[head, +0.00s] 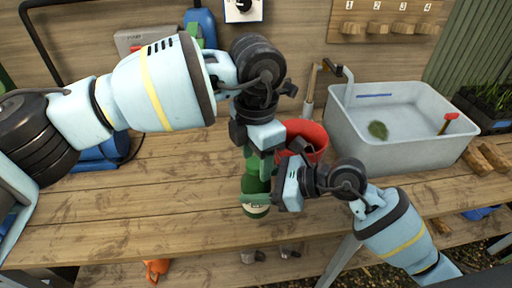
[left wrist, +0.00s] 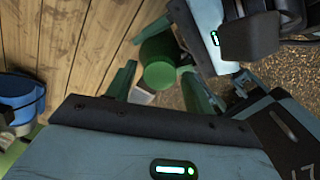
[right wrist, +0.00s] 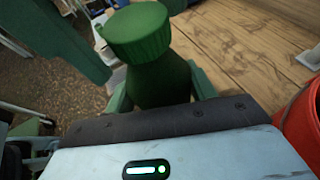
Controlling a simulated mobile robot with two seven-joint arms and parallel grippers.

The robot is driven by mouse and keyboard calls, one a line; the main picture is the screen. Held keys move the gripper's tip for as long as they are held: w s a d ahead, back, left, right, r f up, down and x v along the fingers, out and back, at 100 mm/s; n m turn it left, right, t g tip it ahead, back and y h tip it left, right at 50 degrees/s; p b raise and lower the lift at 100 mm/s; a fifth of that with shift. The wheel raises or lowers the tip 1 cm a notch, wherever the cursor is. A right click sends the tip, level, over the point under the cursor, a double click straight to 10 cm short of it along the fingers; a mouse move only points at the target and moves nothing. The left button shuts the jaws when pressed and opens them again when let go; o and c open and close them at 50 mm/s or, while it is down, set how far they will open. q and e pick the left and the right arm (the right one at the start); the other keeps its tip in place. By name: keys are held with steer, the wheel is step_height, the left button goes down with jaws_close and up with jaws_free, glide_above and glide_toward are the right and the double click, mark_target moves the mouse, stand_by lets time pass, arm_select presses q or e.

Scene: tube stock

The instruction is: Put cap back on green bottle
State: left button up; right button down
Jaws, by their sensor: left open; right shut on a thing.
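The green bottle (head: 252,184) stands at the bench's front edge in the head view. My right gripper (head: 266,199) is shut on its body. In the right wrist view the bottle (right wrist: 160,85) is between the fingers, and the ribbed green cap (right wrist: 138,32) sits on its neck, looking slightly tilted. I cannot tell whether it is fully seated. My left gripper (head: 262,158) is open above the bottle, pointing down. In the left wrist view the cap (left wrist: 158,62) lies between its spread fingers, apparently not gripped. The left gripper partly hides the bottle top in the head view.
A red bucket (head: 318,132) stands just right of the grippers. Blue objects are at the back left. The bench's left front (head: 150,215) is clear.

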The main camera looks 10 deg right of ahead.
arm_select(q)
steer(key=shift+c, duration=0.2)
steer(key=c, duration=1)
steer(key=o, duration=1.2)
steer(key=shift+r, duration=0.15)
step_height(320, 180, up, 12)
steer(key=shift+d, duration=0.1)
